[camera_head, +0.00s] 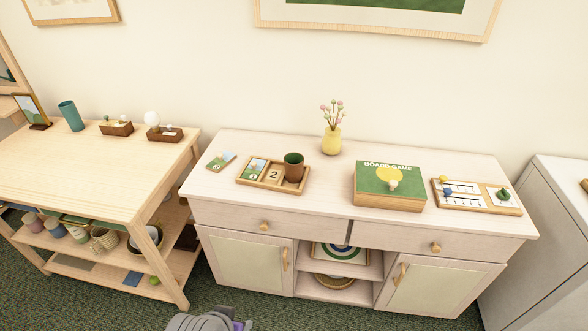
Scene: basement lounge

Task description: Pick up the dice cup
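The dice cup appears to be the dark brown cup (293,167) with a greenish inside. It stands upright at the right end of a small wooden tray (259,186) on the pale sideboard (330,204). Cards, one marked "2", lie in the tray left of the cup. A grey and purple part of my own body shows at the bottom edge, left of the middle, well below the sideboard top. No gripper fingers show in the head view, and nothing touches the cup.
On the sideboard, a yellow vase (331,141) stands behind the cup, a green board game box (389,187) to its right, and a game tray (477,208) farther right. A card (221,161) lies left. A wooden shelf table (95,171) stands at left, a grey cabinet (548,240) at right.

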